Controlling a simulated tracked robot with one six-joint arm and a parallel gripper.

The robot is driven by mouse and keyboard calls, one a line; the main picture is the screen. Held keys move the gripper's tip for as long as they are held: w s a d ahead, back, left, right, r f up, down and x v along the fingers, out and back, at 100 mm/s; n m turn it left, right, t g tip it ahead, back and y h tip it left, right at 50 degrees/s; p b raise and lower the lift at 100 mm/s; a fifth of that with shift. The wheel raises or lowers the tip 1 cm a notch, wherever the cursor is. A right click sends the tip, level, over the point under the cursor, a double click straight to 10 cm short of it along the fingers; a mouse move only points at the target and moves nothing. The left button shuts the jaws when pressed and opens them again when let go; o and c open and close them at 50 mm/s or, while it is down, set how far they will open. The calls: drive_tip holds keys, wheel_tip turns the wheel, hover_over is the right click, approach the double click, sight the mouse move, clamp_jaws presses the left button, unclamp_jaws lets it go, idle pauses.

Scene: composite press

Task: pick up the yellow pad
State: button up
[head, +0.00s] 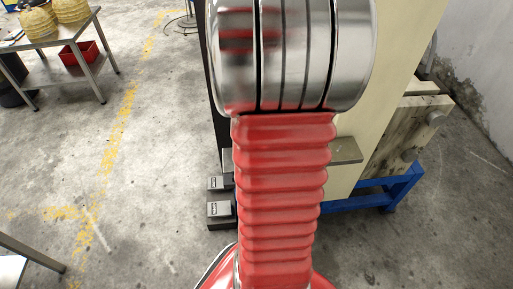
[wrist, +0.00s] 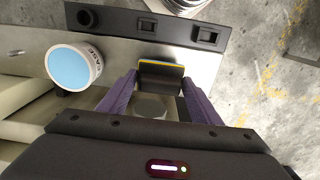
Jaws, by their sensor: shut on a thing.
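In the wrist view, the yellow pad (wrist: 161,64) shows as a thin yellow edge along a dark block between my fingertips. My gripper (wrist: 159,77) has two purple fingers, one at each side of the pad, and is shut on it. The metal surface lies below and around the pad; I cannot tell whether the pad still touches it. In the head view, my red and silver arm stands in the middle, and neither the pad nor my gripper shows.
In the wrist view, a round tin with a light blue top (wrist: 68,68) stands left of the pad. In the head view, the cream press (head: 395,60) stands right; a metal table (head: 60,76) is far left, with open floor between.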

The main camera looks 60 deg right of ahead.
wheel_tip(320, 180, up, 8)
drive_tip(key=shift+f, duration=0.15)
idle(1.0)
drive_tip(key=shift+w+d+r, duration=0.3)
drive_tip(key=shift+w+d, duration=0.05)
drive_tip(key=shift+d, duration=0.05)
drive_tip(key=w+a+f+n, duration=0.15)
drive_tip(key=w+a, duration=0.25)
drive_tip(key=w, duration=0.6)
drive_tip(key=w+a+f+n, duration=0.1)
drive_tip(key=w+a+n, duration=0.25)
drive_tip(key=w, duration=0.65)
drive_tip(key=w+a+f+n, duration=0.1)
drive_tip(key=w+a+f, duration=0.1)
drive_tip(key=a, duration=0.6)
drive_tip(key=w+a+f+n, duration=0.2)
drive_tip(key=w+a, duration=0.2)
drive_tip(key=a, duration=0.5)
drive_tip(key=w+a+f+n, duration=0.1)
drive_tip(key=w+a+f, duration=0.1)
drive_tip(key=a, duration=0.6)
drive_tip(key=shift+w+a+f+n, duration=0.25)
drive_tip(key=shift+w+f+n, duration=0.15)
drive_tip(key=shift+w, duration=0.15)
